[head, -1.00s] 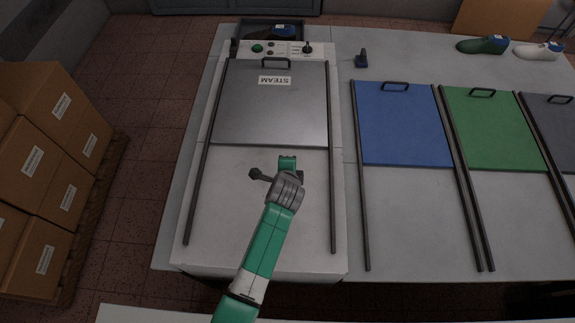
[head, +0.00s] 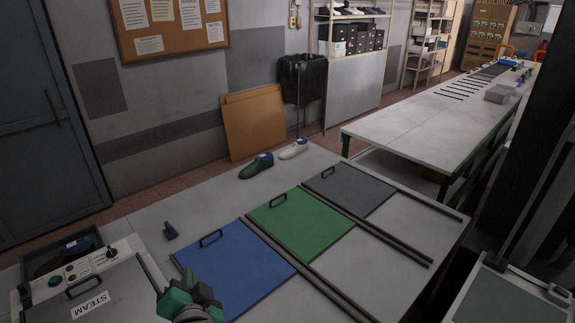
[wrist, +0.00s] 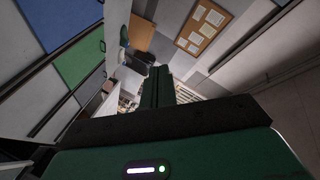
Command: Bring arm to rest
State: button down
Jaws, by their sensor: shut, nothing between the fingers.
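My gripper (wrist: 160,88) shows in the wrist view as dark green fingers pressed together, with nothing between them. It points toward the room's far wall and is clear of any object. In the head view, a green and grey part of my arm (head: 188,299) shows at the bottom edge, beside the steam box lid (head: 98,301) and the blue panel (head: 235,268). The rest of the arm is out of that view, and I cannot make out the fingertips there.
The bench also carries a green panel (head: 299,226), a grey panel (head: 348,188), a green shoe (head: 256,167), a white shoe (head: 293,149) and a small dark blue item (head: 170,231). A long table (head: 432,127) stands at the back right.

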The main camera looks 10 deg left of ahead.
jog(key=s+d+r+n+t+h+p, duration=0.1)
jog(key=d+r+t, duration=0.1)
jog(key=d+r, duration=0.5)
jog(key=s+d+r+n+t+h+p, duration=0.1)
jog(key=s+d+r+t+p, duration=0.2)
jog(key=r, duration=0.9)
jog(key=d+r+n+t+h, duration=0.1)
jog(key=d+r+t, duration=0.1)
jog(key=d+r, duration=0.55)
jog(key=s+d+r+t+h+p, duration=0.1)
jog(key=s+d+r+t+h, duration=0.1)
jog(key=s+d+r, duration=0.2)
jog(key=s+d+r+n+t+h+p, duration=0.1)
jog(key=s+d+r, duration=0.3)
jog(key=s+r, duration=0.4)
notch_tip(320, 180, up, 5)
jog(key=shift+f+t+h, duration=0.1)
jog(key=shift+t+h, duration=0.6)
jog(key=shift+t, duration=0.1)
